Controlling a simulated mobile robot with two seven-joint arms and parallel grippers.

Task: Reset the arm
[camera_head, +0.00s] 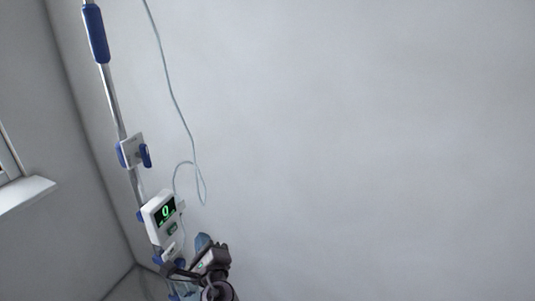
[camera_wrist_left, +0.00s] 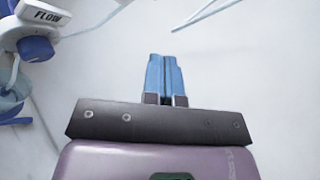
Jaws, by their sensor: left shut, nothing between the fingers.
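My left gripper (camera_head: 203,241) shows low in the head view, just right of the pole's lower part. Its blue fingers (camera_wrist_left: 165,76) are together in the left wrist view, with nothing between them. An infusion stand's pole (camera_head: 112,100) rises at the left in the head view. A white pump with a green-lit screen (camera_head: 160,217) is mounted on it, up and left of the gripper. My right gripper is in neither view.
A thin tube (camera_head: 180,105) hangs in a loop right of the pole. A white device marked FLOW (camera_wrist_left: 42,14) is at the upper left in the wrist view. A window sill (camera_head: 24,194) juts from the left wall. The grey wall (camera_head: 380,140) to the right is bare.

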